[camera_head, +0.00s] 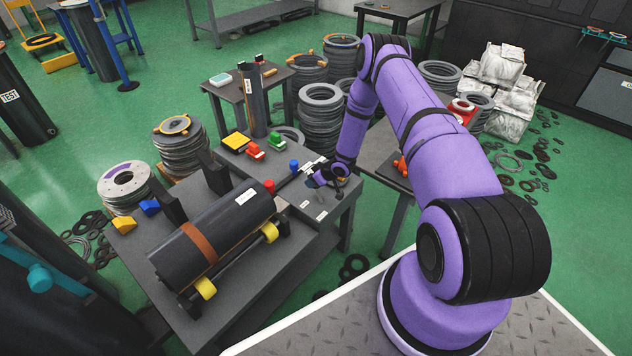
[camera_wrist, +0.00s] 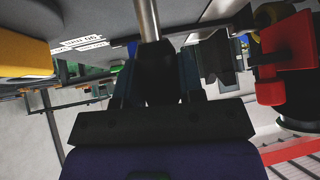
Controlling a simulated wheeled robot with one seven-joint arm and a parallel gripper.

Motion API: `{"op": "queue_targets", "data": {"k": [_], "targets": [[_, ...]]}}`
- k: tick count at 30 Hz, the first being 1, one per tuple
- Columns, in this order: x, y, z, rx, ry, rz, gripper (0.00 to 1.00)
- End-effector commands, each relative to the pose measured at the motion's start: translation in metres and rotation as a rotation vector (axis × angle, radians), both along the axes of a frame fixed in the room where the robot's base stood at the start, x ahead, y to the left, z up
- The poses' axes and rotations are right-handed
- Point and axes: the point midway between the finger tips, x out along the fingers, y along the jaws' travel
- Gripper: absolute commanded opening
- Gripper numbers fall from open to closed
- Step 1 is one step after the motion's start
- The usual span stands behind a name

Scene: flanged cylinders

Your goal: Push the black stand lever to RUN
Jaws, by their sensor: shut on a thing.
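My gripper (camera_head: 325,178) is at the right part of the dark work table (camera_head: 345,190), low over its top. In the wrist view my gripper (camera_wrist: 158,62) is shut on the black lever (camera_wrist: 160,85). Its dark grip sits between the two fingers, and a bare metal rod (camera_wrist: 147,20) runs from it to the top of the picture. In the head view my gripper and arm hide most of the lever. White labels (camera_head: 322,215) lie on the table near the gripper; I cannot read which is RUN.
A black cylinder (camera_head: 215,243) with a brown band lies on the table, with yellow rollers (camera_head: 269,232) beside it. A red knob (camera_head: 269,186), a blue knob (camera_head: 294,164) and a red block (camera_head: 254,151) are close left. Stacked rings (camera_head: 321,115) stand behind the table.

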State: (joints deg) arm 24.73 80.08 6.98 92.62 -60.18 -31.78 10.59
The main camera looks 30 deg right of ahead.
Motion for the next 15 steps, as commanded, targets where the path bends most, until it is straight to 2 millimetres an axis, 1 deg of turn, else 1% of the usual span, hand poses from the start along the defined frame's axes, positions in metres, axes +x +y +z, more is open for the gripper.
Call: {"op": "queue_targets", "data": {"k": [15], "targets": [[0.0038, 0.0002, -0.0013, -0.010, 0.028, -0.002, 0.00]]}}
